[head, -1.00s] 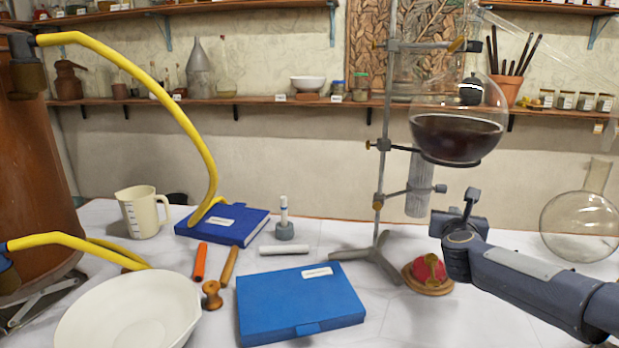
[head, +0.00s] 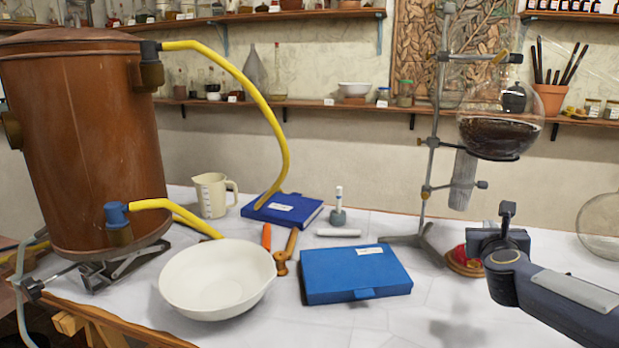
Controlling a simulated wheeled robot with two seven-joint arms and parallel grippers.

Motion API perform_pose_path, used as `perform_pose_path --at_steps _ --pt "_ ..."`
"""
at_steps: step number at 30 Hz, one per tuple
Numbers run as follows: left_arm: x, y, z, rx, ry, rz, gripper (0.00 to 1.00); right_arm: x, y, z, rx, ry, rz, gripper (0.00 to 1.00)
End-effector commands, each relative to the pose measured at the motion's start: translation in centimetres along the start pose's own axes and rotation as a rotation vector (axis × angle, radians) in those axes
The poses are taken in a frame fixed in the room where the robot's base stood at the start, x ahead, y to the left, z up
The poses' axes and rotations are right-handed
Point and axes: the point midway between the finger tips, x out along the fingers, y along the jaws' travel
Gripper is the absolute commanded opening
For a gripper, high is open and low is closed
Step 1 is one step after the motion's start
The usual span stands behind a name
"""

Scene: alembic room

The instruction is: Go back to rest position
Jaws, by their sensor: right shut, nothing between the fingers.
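My right gripper (head: 507,222) comes in from the lower right in the head view. It is shut and empty, held above the white table (head: 400,318). It is just right of the red round thing on a wooden base (head: 462,259) and partly covers it. It is below and to the right of the retort stand (head: 433,140) with its round flask of dark liquid (head: 498,136). My left gripper and left arm are not in view.
A copper vessel (head: 80,140) with yellow hoses stands at the left. A white bowl (head: 215,280), a blue case (head: 355,273), a blue book (head: 285,208) and a measuring jug (head: 212,195) stand on the table. A clear flask (head: 602,225) is at the right edge. The front right of the table is clear.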

Motion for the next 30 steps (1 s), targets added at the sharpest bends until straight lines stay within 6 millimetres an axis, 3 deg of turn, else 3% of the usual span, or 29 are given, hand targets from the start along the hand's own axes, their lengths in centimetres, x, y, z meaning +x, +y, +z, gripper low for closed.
perform_pose_path --at_steps 8,11,16,20,24,30 --pt "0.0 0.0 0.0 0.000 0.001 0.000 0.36 -4.0 3.5 1.2 -0.356 -0.043 0.167 0.00" --pt "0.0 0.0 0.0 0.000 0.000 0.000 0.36 -6.6 5.2 1.2 -0.566 -0.071 0.260 0.00" --pt "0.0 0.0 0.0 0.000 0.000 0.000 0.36 -12.7 7.7 -0.4 -1.007 -0.141 0.449 0.00" --pt "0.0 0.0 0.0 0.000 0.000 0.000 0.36 -19.4 8.7 -3.9 -1.435 -0.231 0.646 0.00" --pt "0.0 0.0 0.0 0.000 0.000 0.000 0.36 -26.6 8.4 -9.3 -1.854 -0.367 0.880 0.00" --pt "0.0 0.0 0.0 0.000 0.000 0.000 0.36 -33.6 7.2 -15.2 -2.182 -0.562 1.128 0.00"
